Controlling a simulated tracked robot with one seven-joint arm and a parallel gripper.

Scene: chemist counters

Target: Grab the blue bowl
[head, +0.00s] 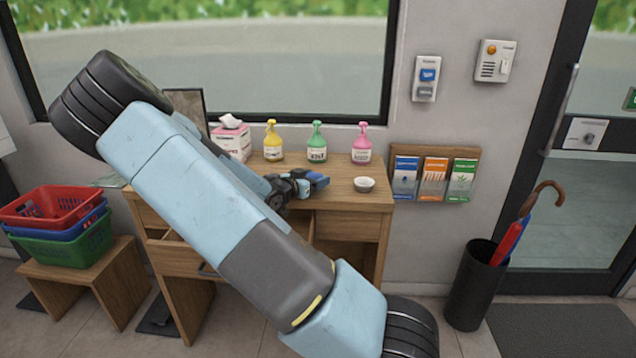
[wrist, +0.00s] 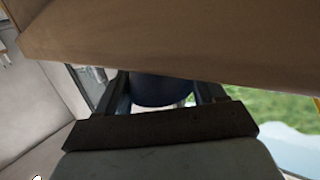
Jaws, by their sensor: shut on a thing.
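The blue bowl (wrist: 162,90) shows dark blue between the two fingers of my gripper (wrist: 165,84) in the wrist view. Only part of it shows; a brown surface and the gripper's own body hide the rest. In the head view the blue bowl (head: 319,180) is a small blue shape at the tip of my gripper (head: 306,186), just above the wooden desk (head: 340,198). My gripper is shut on the bowl. I cannot tell whether the bowl touches the desktop.
A small white bowl (head: 364,184) sits to the right on the desk. Yellow (head: 272,143), green (head: 317,143) and pink (head: 361,145) bottles and a tissue box (head: 231,138) stand behind. A drawer (head: 180,257) is pulled out. Stacked baskets (head: 62,226) are at left.

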